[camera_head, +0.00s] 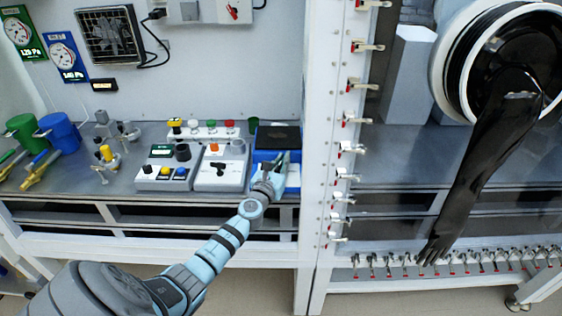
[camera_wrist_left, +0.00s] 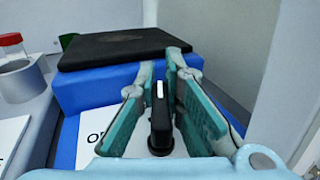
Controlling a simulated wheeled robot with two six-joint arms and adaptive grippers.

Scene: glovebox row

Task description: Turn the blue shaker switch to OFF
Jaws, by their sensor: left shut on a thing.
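The blue shaker (camera_head: 258,156) stands at the right end of the left bench, with a flat black platform (camera_head: 278,137) on top. In the left wrist view the shaker's blue body (camera_wrist_left: 85,90) fills the back. Its black switch (camera_wrist_left: 159,135) is a narrow upright knob with a white mark, on a white front panel. My left gripper (camera_head: 272,166) reaches the shaker's front. In the wrist view its teal fingers (camera_wrist_left: 162,66) stand on both sides of the switch, shut on it. Lettering beginning with "O" shows left of the switch, partly hidden by a finger. My right gripper is out of view.
Left of the shaker is a grey device (camera_head: 219,176) with a black knob, then a button box (camera_head: 163,174). A rack with coloured caps (camera_head: 205,131) stands behind. A white frame post (camera_head: 318,140) with clamps rises close on the right; a black glove (camera_head: 490,130) hangs beyond.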

